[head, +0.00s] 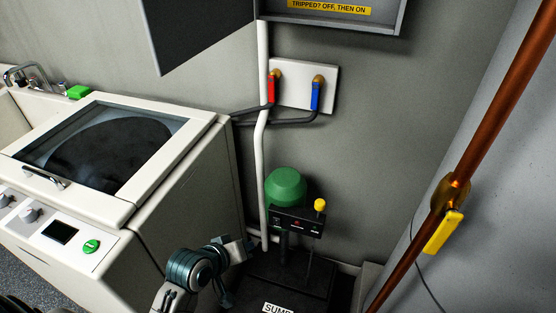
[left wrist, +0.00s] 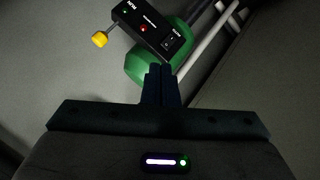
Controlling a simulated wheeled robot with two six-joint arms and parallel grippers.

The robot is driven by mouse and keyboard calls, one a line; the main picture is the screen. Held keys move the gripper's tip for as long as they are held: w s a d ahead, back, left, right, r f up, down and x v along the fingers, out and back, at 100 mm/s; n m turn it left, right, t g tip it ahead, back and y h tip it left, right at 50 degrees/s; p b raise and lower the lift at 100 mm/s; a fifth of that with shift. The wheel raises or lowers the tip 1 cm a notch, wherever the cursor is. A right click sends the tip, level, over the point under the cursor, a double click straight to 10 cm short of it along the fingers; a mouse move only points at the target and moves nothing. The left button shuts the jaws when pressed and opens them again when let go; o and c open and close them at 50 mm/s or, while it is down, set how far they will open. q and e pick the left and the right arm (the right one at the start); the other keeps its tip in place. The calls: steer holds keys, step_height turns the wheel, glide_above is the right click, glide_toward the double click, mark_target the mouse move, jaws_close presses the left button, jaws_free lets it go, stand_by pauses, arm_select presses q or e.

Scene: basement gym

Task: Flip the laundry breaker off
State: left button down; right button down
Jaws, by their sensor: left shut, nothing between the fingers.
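The lower part of a grey breaker panel (head: 345,20) shows at the top of the head view, with a yellow label reading "TRIPPED? OFF, THEN ON" (head: 329,7). Its dark grey door (head: 200,30) hangs open to the left. The breakers are above the picture's edge, so the laundry breaker is hidden. My left gripper (left wrist: 161,72) is shut and empty in the left wrist view. In the head view my left arm comes up at the bottom centre, well below the panel, beside the washer. My right gripper is not in view.
A white washer (head: 185,190) stands at left. A green-domed sump pump (head: 286,186) with a black control box (head: 297,222) and yellow knob (head: 320,205) is ahead. Red (head: 271,88) and blue (head: 315,96) valves are above it. A copper pipe (head: 500,105) slants across the right.

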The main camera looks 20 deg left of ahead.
arm_select(q)
steer(key=w+d+r+n+t+h, duration=0.2)
steer(key=w+r+n+t, duration=0.25)
steer(key=w+r, duration=0.4)
steer(key=w+d+r+n+t+h, duration=0.25)
steer(key=w+r+n, duration=0.25)
steer(key=r, duration=0.6)
steer(key=w+a+r+n+t+y, duration=0.2)
steer(key=r+n+t, duration=0.1)
steer(key=r+n, duration=0.4)
steer(key=w+a+r+n+t+y, duration=0.2)
steer(key=r+n+t, duration=0.2)
steer(key=r+n, duration=0.2)
steer(key=w+a+r+n+t+y, duration=0.2)
steer(key=r+n+t+y, duration=0.1)
steer(key=r+n, duration=0.4)
steer(key=shift+w+a+r+n, duration=0.15)
steer(key=shift+a+r+n, duration=0.2)
steer(key=shift+r, duration=0.4)
